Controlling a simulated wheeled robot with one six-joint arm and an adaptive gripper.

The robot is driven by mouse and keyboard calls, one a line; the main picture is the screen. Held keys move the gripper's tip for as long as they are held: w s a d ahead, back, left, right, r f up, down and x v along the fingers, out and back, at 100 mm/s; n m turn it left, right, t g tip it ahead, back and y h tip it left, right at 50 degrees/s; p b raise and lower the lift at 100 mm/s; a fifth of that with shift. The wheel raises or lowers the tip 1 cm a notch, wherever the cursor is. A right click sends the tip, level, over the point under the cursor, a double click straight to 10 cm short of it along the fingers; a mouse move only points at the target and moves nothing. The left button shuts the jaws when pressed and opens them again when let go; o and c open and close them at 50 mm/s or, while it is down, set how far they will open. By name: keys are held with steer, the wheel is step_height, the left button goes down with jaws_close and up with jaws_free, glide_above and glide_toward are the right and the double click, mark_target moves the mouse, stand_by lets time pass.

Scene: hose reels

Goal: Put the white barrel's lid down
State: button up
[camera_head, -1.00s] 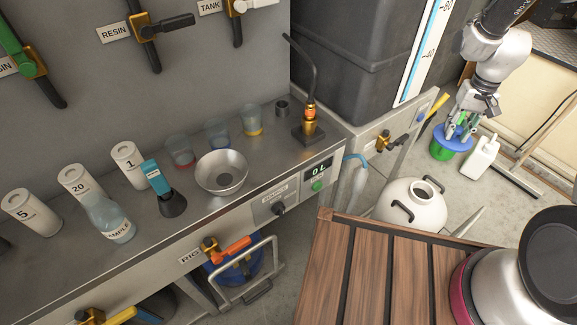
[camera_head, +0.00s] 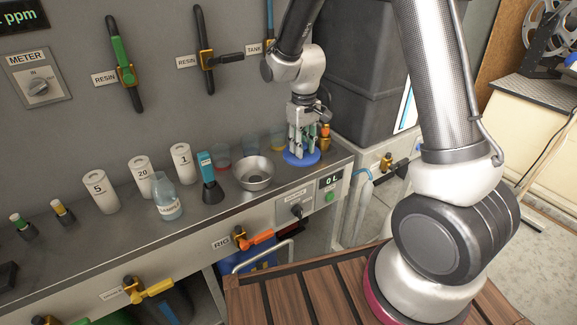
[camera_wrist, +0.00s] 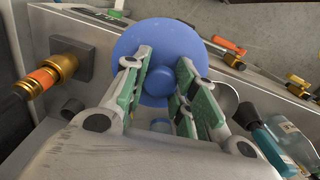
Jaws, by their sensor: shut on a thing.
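My gripper (camera_head: 303,144) is shut on the knob of a round blue lid (camera_head: 302,159). The lid is at the right end of the steel bench, right of the metal bowl. I cannot tell whether it touches the bench top or hangs just above it. In the wrist view the lid (camera_wrist: 200,45) is a wide blue disc, and the green-padded fingers of my gripper (camera_wrist: 172,88) stand on either side of its knob. The white barrel is not seen in the views from now.
A metal bowl (camera_head: 255,173) stands left of the lid. A brass and orange fitting (camera_wrist: 52,76) stands close to the lid. Several white canisters and a sample bottle (camera_head: 166,201) line the bench (camera_head: 120,228) further left. A wooden slatted top (camera_head: 300,300) is in front.

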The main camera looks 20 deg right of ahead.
mark_target(300, 162)
steer(key=s+n, duration=0.1)
steer(key=n, duration=0.2)
steer(key=s+a+r+n, duration=0.1)
steer(key=s+n, duration=0.1)
steer(key=n, duration=0.1)
steer(key=s+a+r+n, duration=0.1)
steer(key=n, duration=0.2)
steer(key=shift+s, duration=0.2)
steer(key=shift+s+d+f+n, duration=0.15)
steer(key=shift+s+n, duration=0.15)
steer(key=shift+n, duration=0.95)
steer(key=shift+s+d+n, duration=0.15)
steer(key=shift+s+n, duration=0.15)
steer(key=shift+n, duration=0.9)
steer(key=shift+s+d+f+n, duration=0.15)
steer(key=shift+s+n, duration=0.15)
steer(key=shift+n, duration=0.95)
steer(key=shift+n, duration=0.4)
steer(key=shift+r, duration=0.1)
